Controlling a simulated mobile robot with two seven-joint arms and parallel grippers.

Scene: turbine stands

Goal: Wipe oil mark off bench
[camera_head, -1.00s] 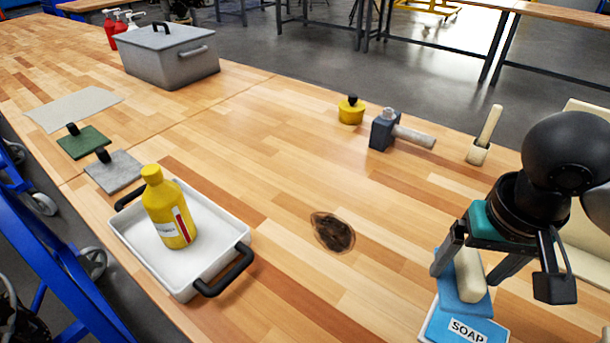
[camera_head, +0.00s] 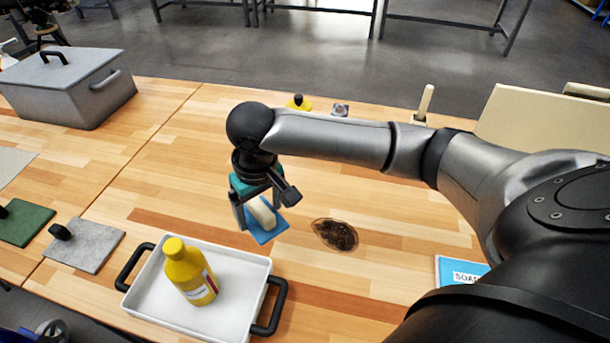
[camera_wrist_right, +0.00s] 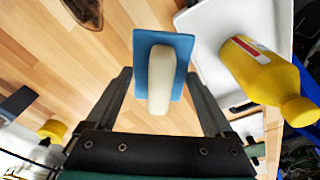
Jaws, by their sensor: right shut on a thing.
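The oil mark (camera_head: 335,235) is a dark brown oval smear on the wooden bench (camera_head: 375,275). It also shows at the top left of the right wrist view (camera_wrist_right: 82,14). My right gripper (camera_head: 258,212) is shut on a wiper with a blue pad (camera_head: 270,232) and a cream handle (camera_head: 262,212). In the right wrist view the blue pad (camera_wrist_right: 178,50) lies beyond the fingers. The wiper is just left of the mark, near the bench; I cannot tell whether it touches. My left gripper is not in view.
A white tray (camera_head: 145,303) with black handles holds a yellow bottle (camera_head: 190,272), close in front of the wiper. A blue SOAP tray (camera_head: 450,268) is at the right, partly behind my arm. A grey lidded box (camera_head: 60,88), green pad (camera_head: 25,222) and grey pad (camera_head: 88,245) are left.

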